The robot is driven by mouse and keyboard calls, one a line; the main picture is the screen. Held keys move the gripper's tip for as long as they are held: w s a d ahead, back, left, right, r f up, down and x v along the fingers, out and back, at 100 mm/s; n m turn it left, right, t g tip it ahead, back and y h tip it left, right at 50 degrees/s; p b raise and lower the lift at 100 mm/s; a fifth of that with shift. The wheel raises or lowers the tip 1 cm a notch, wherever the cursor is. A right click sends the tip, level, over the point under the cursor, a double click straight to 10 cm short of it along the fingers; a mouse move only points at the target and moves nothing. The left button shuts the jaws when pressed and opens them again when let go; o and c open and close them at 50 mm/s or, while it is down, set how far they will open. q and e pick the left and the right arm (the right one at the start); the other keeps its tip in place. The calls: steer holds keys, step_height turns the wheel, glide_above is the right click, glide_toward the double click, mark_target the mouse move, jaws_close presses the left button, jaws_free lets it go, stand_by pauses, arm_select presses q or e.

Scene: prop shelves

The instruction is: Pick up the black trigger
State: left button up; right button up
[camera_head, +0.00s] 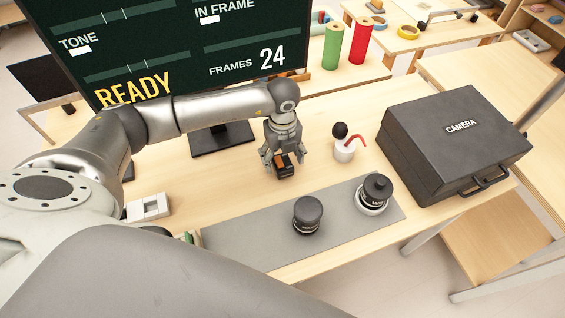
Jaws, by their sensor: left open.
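A small black block with an orange mark, which looks like the black trigger (286,169), is on the wooden table near the middle of the head view. My left gripper (280,165) points down over it with its fingers spread on either side. The fingers hide part of the block, and I cannot tell whether they touch it. My right gripper is not in view.
A grey mat (250,241) in front carries two black lens-like cylinders (308,215) (376,188). A monitor (200,50) stands behind; a white block (148,207) sits left.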

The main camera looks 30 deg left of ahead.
mark_target(282, 162)
arm_select(q)
step_height(282, 162, down, 3)
steer(key=shift+f+p, duration=0.1)
steer(key=shift+p, duration=0.25)
steer(key=shift+f, duration=0.2)
steer(key=shift+c, duration=0.9)
steer(key=c, duration=0.7)
steer(key=shift+c, duration=1.3)
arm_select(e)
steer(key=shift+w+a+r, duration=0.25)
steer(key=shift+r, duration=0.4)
